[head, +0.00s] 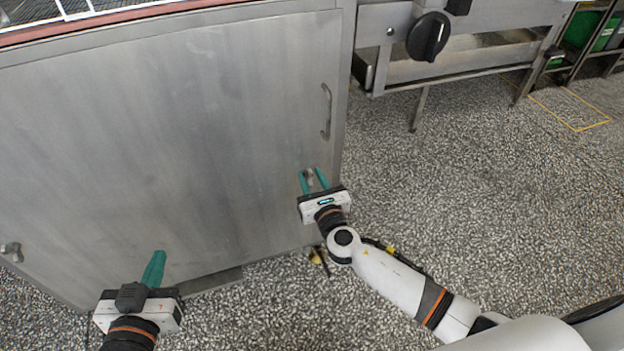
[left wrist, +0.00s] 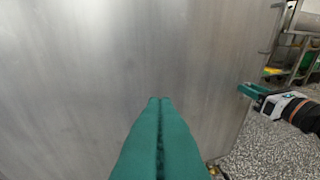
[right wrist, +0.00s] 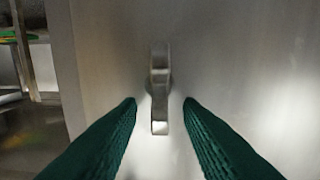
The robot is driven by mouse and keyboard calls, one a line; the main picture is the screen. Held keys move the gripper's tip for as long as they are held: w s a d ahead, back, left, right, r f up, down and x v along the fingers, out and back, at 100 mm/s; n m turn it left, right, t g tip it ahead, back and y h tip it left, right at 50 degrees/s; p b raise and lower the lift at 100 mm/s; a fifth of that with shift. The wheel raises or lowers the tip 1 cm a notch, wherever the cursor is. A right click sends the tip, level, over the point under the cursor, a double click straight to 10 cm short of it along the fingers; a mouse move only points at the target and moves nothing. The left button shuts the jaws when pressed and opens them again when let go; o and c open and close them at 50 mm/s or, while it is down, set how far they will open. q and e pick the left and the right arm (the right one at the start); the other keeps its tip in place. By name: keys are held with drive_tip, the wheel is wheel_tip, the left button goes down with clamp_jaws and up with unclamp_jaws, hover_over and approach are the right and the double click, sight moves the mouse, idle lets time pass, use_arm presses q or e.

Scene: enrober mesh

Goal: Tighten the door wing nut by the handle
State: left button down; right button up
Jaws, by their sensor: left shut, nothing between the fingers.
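The door wing nut (head: 310,174) is a small metal piece on the grey steel door, below the handle (head: 327,111). In the right wrist view the wing nut (right wrist: 159,80) stands with its wings roughly vertical. My right gripper (head: 312,178) is open, its green fingers on either side of the wing nut. The right wrist view shows gaps between both fingers (right wrist: 160,104) and the nut. My left gripper (head: 157,254) is shut and empty in front of the door's lower part. Its closed fingers (left wrist: 159,100) point at the door.
Another metal fitting (head: 11,250) sits at the door's lower left. A steel frame with a black knob (head: 428,37) stands at the upper right. A small yellow and dark object (head: 318,258) lies by the door's bottom edge. The speckled floor (head: 480,200) at right is clear.

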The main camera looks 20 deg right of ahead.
clamp_jaws()
